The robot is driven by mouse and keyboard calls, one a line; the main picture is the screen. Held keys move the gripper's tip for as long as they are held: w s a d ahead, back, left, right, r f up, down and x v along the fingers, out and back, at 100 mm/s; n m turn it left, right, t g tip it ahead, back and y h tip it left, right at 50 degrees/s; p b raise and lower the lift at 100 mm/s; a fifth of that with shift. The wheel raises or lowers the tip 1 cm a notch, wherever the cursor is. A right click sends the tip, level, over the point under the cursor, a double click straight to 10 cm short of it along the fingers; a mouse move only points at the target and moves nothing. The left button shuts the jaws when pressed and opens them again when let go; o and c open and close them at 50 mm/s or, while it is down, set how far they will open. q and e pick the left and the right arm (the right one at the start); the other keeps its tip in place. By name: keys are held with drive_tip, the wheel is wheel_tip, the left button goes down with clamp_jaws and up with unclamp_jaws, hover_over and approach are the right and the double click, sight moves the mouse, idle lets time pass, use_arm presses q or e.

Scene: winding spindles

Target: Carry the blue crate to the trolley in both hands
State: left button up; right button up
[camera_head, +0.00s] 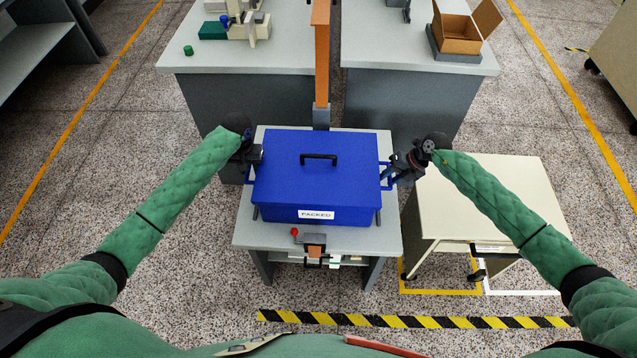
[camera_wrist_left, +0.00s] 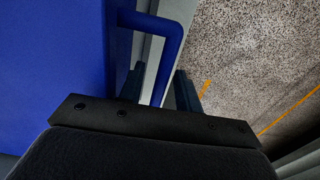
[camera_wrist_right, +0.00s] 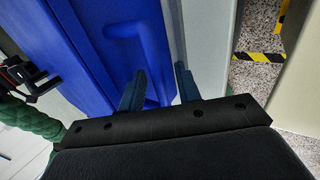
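The blue crate (camera_head: 315,182) stands on a small grey table (camera_head: 390,240), lid closed, with a black lid handle and a "PACKED" label on its front. It has a blue side handle at each end. My left gripper (camera_head: 256,156) is at the left end; in the left wrist view the blue handle (camera_wrist_left: 168,60) lies between its parted fingers (camera_wrist_left: 160,90). My right gripper (camera_head: 394,170) is at the right end; its fingers (camera_wrist_right: 160,90) are parted, with the blue handle (camera_wrist_right: 150,45) between or just beyond them. The cream-topped trolley (camera_head: 490,195) stands to the right, its top bare.
An orange post (camera_head: 321,55) rises behind the crate. Two grey benches stand at the back, one with an open cardboard box (camera_head: 460,30). A small device with a red button (camera_head: 294,232) is at the table's front edge. Black-yellow tape (camera_head: 400,320) crosses the floor in front.

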use_arm(q)
clamp_jaws()
use_arm(e)
clamp_jaws()
use_arm(q)
drive_tip(key=shift+r, duration=0.2)
use_arm(e)
drive_tip(key=shift+r, duration=0.2)
